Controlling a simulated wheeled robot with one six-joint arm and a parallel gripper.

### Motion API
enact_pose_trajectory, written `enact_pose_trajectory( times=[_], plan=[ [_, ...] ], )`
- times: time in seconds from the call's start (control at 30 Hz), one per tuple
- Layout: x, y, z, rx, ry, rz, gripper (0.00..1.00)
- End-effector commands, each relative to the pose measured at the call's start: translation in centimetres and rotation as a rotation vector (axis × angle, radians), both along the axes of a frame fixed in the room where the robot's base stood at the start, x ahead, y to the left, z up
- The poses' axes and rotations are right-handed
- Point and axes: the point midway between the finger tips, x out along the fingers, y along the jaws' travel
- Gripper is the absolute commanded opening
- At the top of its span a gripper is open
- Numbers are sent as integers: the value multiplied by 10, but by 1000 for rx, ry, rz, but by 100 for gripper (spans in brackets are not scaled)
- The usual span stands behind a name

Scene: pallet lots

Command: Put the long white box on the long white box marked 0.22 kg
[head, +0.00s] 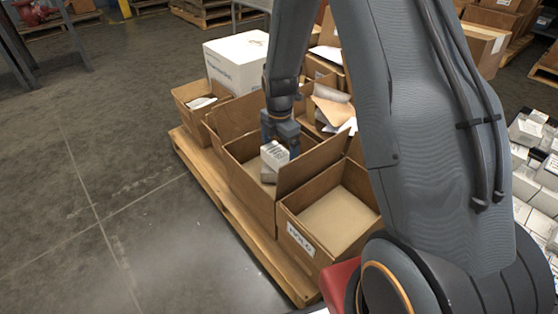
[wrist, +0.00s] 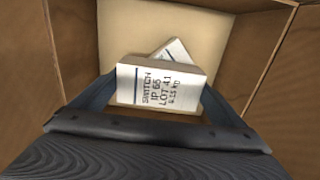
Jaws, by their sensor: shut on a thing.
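My gripper (head: 279,145) reaches down into an open cardboard carton (head: 250,184). It is shut on a long white box (head: 274,154), with a finger on each end in the wrist view (wrist: 160,100). The held white box (wrist: 158,86) has a blue line and black print reading SWITCH, IP 65, LOT 41 and a small weight line that I cannot read surely. A second white box (wrist: 176,49) with a blue stripe lies turned at an angle on the carton floor, partly hidden behind the held one. Its weight mark does not show. I cannot tell whether the two boxes touch.
The carton walls (wrist: 268,55) stand close around my gripper. An empty carton marked HOLD (head: 300,236) is in front, on the same pallet (head: 222,205). Other cartons and a large white box (head: 237,62) stand behind. Many small white boxes (head: 528,186) lie at right.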

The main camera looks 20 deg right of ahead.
Motion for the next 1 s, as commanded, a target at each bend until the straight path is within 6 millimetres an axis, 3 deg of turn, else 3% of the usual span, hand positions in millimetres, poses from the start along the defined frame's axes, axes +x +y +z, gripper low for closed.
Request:
enact_pose_trajectory(
  times=[0.1,0.47,0.5,0.53,0.83,1.0],
  plan=[
    [1,0,-16,0,0,0,68],
    [0,0,-18,0,0,0,68],
    [0,0,-18,0,0,0,97],
    [0,0,-18,0,-1,0,100],
    [1,0,-15,0,-2,0,100],
    [0,0,9,0,-3,0,100]
  ],
)
